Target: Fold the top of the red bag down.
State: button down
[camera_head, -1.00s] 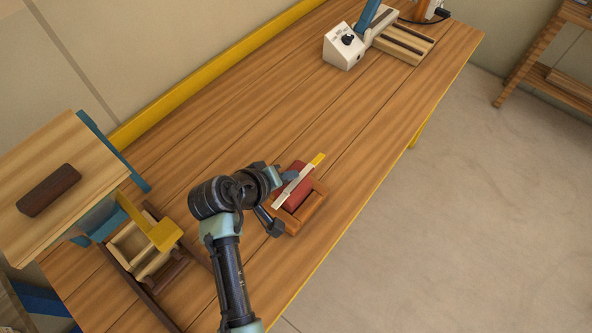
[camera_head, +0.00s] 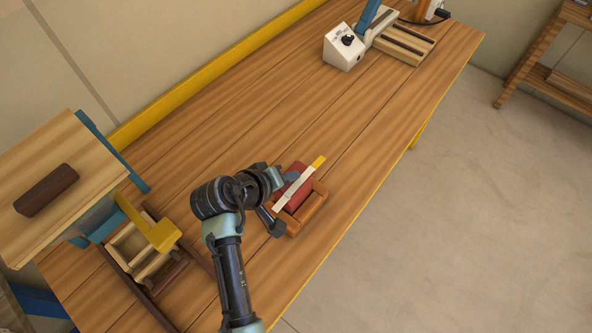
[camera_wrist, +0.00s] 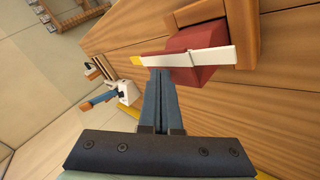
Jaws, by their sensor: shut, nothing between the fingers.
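The red bag (camera_head: 301,171) stands in a small wooden tray (camera_head: 313,212) near the table's front edge. A pale strip with a yellow end (camera_head: 293,189) lies along the bag's top, jutting past both sides. In the wrist view the red bag (camera_wrist: 198,76) shows behind the pale strip (camera_wrist: 205,59). My gripper (camera_wrist: 159,72) is shut and empty, its blue fingertips at the strip's edge and in front of the bag. I cannot tell whether they touch. In the head view my wrist hides part of the tray's left side.
A white box with a black knob (camera_head: 343,47) stands at the table's far end beside a slatted wooden block (camera_head: 404,44). A wooden stand with a dark block (camera_head: 47,190) and a divided wooden box (camera_head: 135,243) are at left. The table's middle is clear.

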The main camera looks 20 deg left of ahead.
aim_at(285, 190)
jog(key=shift+w+d+f+b, duration=0.15)
jog(key=shift+w+f+b, duration=0.3)
jog(key=shift+f+b, duration=0.35)
dwell(1.0)
jog(key=shift+w+r+p+v, duration=0.15)
jog(key=shift+p+v, duration=0.7)
jog(key=shift+p, duration=0.05)
jog(key=shift+w+r+p+v, duration=0.1)
jog(key=shift+r+p+v, duration=0.05)
jog(key=shift+p+v, duration=0.7)
jog(key=shift+w+r+p+v, duration=0.1)
jog(key=shift+w+p+v, duration=0.05)
jog(key=shift+p+v, duration=0.7)
jog(key=shift+d, duration=0.15)
